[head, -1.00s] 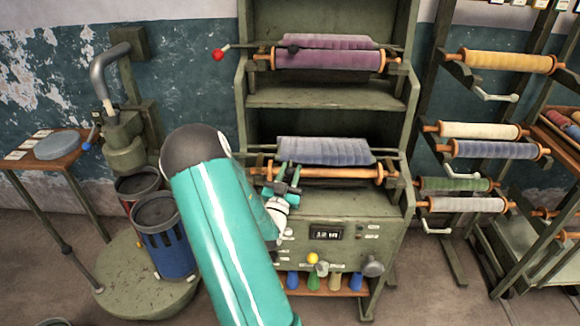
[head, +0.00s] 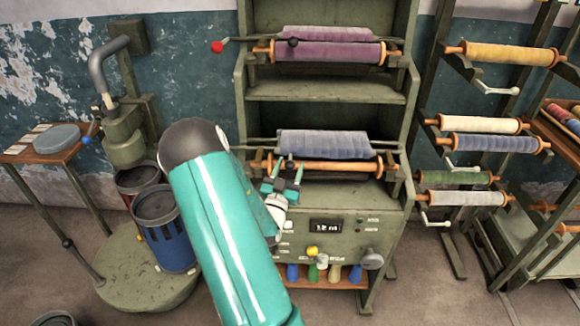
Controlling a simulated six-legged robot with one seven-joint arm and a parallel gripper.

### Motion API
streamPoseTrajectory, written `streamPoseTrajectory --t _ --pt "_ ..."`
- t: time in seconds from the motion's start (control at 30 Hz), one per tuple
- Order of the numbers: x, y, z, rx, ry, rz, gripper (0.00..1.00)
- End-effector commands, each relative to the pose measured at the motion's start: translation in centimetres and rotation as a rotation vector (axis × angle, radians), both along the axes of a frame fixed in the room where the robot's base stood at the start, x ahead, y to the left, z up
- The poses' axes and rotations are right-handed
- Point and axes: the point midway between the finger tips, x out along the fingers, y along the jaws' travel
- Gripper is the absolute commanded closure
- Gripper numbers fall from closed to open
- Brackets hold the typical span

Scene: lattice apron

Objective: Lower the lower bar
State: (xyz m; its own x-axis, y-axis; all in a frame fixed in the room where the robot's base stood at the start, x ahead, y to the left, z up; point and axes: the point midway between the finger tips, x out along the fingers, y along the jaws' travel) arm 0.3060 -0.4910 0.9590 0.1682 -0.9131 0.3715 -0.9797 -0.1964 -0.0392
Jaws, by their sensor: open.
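The machine's lower bar (head: 380,139) is a thin grey rod across the lower bay, with blue-grey cloth (head: 322,143) at it. Just below it is a bare orange wooden roller (head: 345,167). My gripper (head: 287,172) is open in front of the roller's left half, with its fingers pointing up towards the lower bar. No object shows between the fingers. I cannot tell whether they touch the roller or bar.
Above is a purple cloth roll (head: 330,52). Below are a control panel with a display (head: 326,226) and several coloured cones. A rack of cloth rolls (head: 500,55) stands right. Bins (head: 163,230) and a small table (head: 45,147) stand left.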

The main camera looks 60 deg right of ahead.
Motion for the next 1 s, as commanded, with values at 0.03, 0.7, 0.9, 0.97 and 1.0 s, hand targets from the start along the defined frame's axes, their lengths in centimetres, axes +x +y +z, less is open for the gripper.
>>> streamPoseTrajectory --t 0.03,0.7,0.9,0.97,1.0 --pt "0.0 0.7 -0.3 0.003 0.002 0.003 0.49" --pt "-2.1 11.6 -4.8 0.003 0.002 0.002 0.49" --pt "-2.2 11.9 -4.9 0.002 0.002 0.001 0.49" --pt "-2.2 11.9 -4.9 0.002 0.002 0.001 0.49" --pt "-2.2 11.9 -4.9 0.002 0.002 0.001 0.49"
